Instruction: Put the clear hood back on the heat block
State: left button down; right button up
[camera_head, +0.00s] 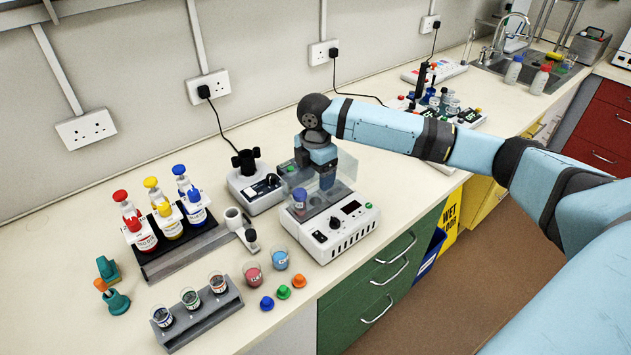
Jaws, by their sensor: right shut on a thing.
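The heat block (350,238) is a white box with a dark knob on its front, near the front edge of the bench. A purple-capped tube (299,198) stands at the left of its top. The clear hood (346,169) is see-through and is at the block's top, around and behind my gripper. My right gripper (327,180) points down over the block and is shut on the hood. The arm comes in from the right. Whether the hood's lower edge touches the block I cannot tell. My left gripper is not in view.
A white device with a black top (255,188) stands close behind left of the block. A red beaker (253,274), a blue beaker (281,259) and small coloured caps (284,292) lie to its left. A bottle rack (185,243) is further left.

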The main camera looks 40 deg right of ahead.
notch_tip(320, 180, down, 3)
jog(key=shift+f, duration=0.2)
jog(key=o, duration=0.9)
jog(key=shift+f, duration=0.1)
notch_tip(320, 180, up, 12)
jog(key=shift+r+b, duration=0.15)
jog(key=shift+b, duration=0.4)
